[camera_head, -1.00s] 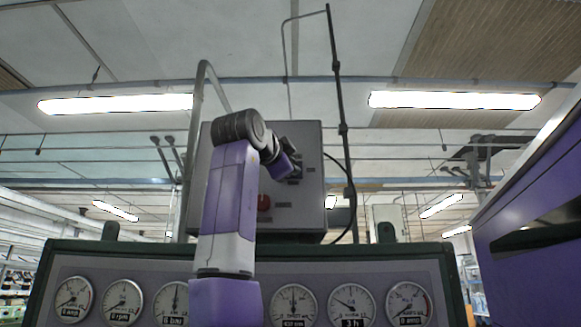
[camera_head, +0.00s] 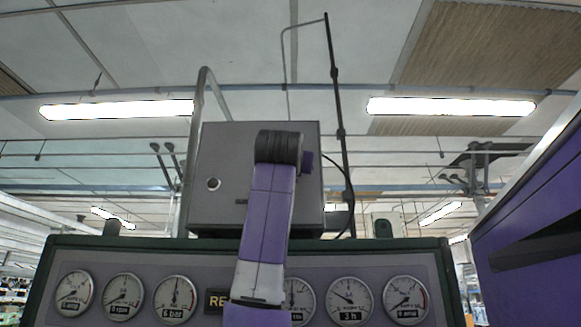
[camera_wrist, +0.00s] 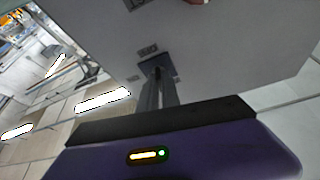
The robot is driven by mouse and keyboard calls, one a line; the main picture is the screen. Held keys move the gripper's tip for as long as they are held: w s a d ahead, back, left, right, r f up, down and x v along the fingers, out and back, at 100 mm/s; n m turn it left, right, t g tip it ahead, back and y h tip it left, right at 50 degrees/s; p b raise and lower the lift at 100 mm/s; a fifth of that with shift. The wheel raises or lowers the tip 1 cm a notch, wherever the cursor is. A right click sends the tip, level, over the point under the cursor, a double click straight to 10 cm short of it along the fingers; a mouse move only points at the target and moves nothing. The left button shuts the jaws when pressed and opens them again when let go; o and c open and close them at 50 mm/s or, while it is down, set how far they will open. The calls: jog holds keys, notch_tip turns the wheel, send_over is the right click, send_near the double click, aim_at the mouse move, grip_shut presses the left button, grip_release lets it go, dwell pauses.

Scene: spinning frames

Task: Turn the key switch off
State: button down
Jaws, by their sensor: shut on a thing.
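The key switch (camera_wrist: 168,62) shows in the wrist view as a small dark square on the face of a grey control box (camera_wrist: 225,50). My gripper (camera_wrist: 157,80) has its two dark fingers close together at it, shut on what appears to be its key. The fingers cover the key, so its angle cannot be read. In the head view the control box (camera_head: 225,165) stands behind the gauge panel. My arm rises in front of its right part and hides the switch and the gripper's tips there.
A small label plate (camera_wrist: 148,49) is near the switch, and a red part (camera_wrist: 195,1) shows at the top edge. The gauge panel (camera_head: 130,260) lies below. A black cable (camera_head: 349,190) hangs right of the box.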

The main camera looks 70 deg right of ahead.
jog(key=shift+d+n+t, duration=0.1)
jog(key=shift+n+t, duration=0.6)
jog(key=shift+n, duration=0.9)
jog(key=shift+y, duration=0.4)
jog(key=c, duration=1.6)
grip_release()
jog(key=shift+o, duration=0.2)
jog(key=b+v, duration=0.4)
jog(key=v, duration=0.3)
jog(key=shift+s+f, duration=0.2)
jog(key=shift+f, duration=0.05)
